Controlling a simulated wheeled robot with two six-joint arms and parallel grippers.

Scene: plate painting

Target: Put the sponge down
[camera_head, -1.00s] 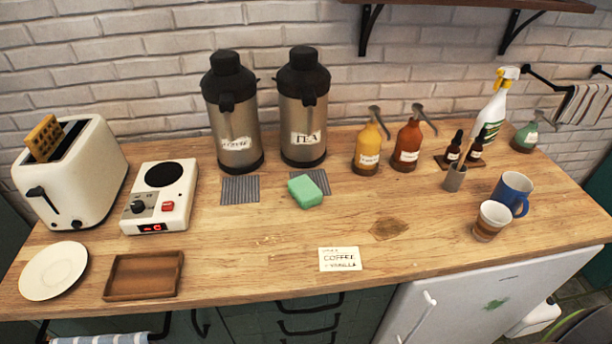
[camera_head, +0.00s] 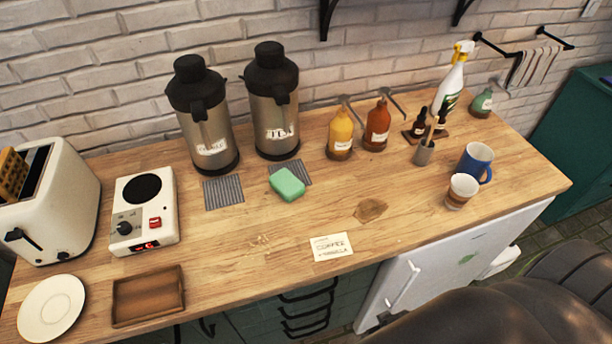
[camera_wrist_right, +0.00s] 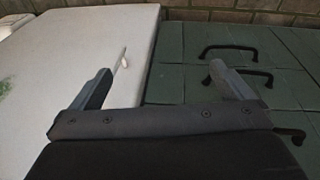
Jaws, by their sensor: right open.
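The green sponge (camera_head: 287,184) lies on the wooden counter, partly over a grey striped mat (camera_head: 303,172) in front of the tea dispenser. No gripper touches it. My right gripper (camera_wrist_right: 167,78) shows in the right wrist view with its two fingers spread apart and nothing between them. It faces the white fridge front and the dark green drawers, below the counter top. A dark part of my own body shows at the lower right of the head view. My left gripper is not in view.
Two dispensers (camera_head: 275,103) stand behind the sponge. A hot plate (camera_head: 146,210) and tray (camera_head: 148,295) are to the left. Syrup bottles (camera_head: 340,134), a blue mug (camera_head: 475,162) and a cup (camera_head: 461,191) are to the right. A brown stain (camera_head: 370,209) and a card (camera_head: 331,246) lie on the counter.

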